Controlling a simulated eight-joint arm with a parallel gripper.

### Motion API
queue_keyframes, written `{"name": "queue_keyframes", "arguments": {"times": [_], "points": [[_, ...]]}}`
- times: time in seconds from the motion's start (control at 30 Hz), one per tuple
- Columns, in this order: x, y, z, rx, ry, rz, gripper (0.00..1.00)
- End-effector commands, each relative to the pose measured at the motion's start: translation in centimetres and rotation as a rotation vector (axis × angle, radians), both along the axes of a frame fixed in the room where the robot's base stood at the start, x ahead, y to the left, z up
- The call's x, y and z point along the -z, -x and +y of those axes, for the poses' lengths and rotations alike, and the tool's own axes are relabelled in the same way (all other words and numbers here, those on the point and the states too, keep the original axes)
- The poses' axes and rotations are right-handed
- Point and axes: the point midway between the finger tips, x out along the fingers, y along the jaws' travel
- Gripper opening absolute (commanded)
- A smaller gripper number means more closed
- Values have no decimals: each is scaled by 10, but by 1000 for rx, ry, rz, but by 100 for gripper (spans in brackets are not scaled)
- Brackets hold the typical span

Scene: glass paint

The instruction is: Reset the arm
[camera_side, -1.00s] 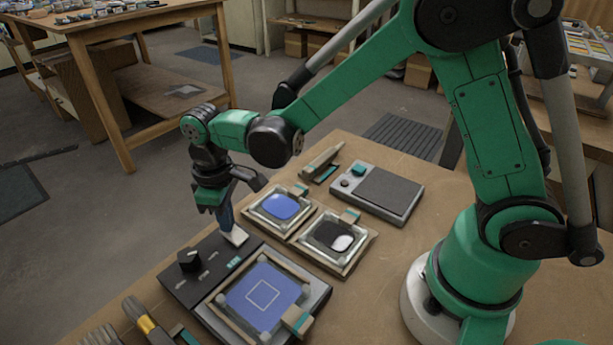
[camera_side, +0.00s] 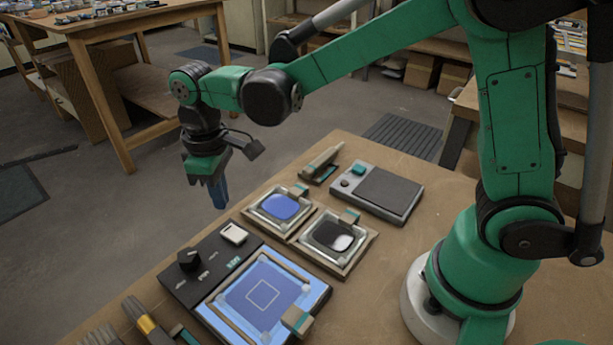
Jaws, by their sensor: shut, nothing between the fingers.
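My gripper (camera_side: 219,197) is shut and empty. It hangs in the air with its blue fingers pointing down, above the far left edge of the table (camera_side: 400,240).
Two small framed trays, one with blue (camera_side: 281,207) and one with black and white (camera_side: 333,237), lie right of my gripper. A grey scale-like device (camera_side: 377,190) and a pen-like tool (camera_side: 325,158) lie behind. Brushes (camera_side: 147,322) lie front left. The table's right middle is clear.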

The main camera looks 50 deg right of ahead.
Motion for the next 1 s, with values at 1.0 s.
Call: {"name": "queue_keyframes", "arguments": {"times": [1.0], "points": [[-57,48,-66,305,-96,-349,0]]}}
